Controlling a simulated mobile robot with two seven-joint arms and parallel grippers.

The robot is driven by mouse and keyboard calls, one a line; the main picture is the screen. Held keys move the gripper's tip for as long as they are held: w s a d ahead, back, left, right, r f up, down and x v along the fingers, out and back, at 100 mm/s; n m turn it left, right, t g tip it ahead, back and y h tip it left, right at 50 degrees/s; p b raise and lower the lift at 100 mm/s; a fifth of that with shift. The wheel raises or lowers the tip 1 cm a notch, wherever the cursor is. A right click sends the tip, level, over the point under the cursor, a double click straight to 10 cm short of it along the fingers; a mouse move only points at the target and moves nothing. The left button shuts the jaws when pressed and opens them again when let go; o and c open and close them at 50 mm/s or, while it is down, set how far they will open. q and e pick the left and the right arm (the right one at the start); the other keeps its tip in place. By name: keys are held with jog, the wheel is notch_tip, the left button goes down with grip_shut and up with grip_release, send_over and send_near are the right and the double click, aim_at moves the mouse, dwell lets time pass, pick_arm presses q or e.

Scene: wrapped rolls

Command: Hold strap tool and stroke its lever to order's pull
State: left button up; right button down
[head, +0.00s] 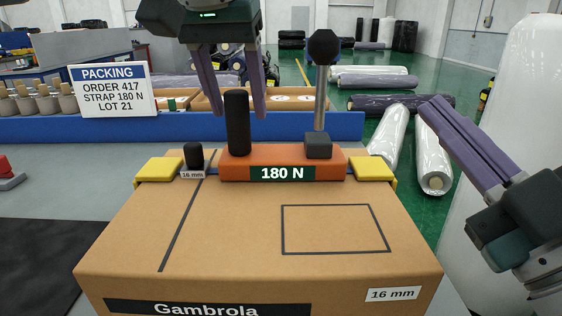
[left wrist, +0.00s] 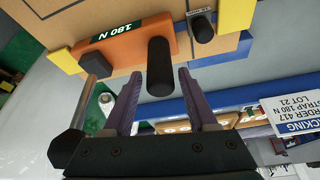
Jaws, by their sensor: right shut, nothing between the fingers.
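The orange strap tool (head: 225,168) sits on the cardboard box (head: 235,225), its display reading 180 N. A black upright grip (head: 237,125) rises from its left side. Its lever (head: 320,95), a metal rod with a black knob, stands nearly upright at the right; the knob shows in the left wrist view (left wrist: 66,148). My left gripper (head: 232,113) is open, pointing down, its fingers either side of the grip's upper part with gaps visible. In the left wrist view the grip (left wrist: 160,68) lies between the fingers. My right gripper (head: 437,103) is shut and empty, right of the box.
The packing sign (head: 113,90) reads ORDER 417, STRAP 180 N, LOT 21. Yellow corner pieces (head: 159,169) (head: 373,168) flank the tool. A small black-knobbed piece labelled 16 mm (head: 193,157) stands left of it. A blue rail (head: 60,128) runs behind. A white wrapped roll (head: 525,110) stands at right.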

pick_arm(q)
jog(key=shift+o, duration=1)
jog(key=shift+w+r, duration=0.1)
jog(key=shift+r, duration=0.1)
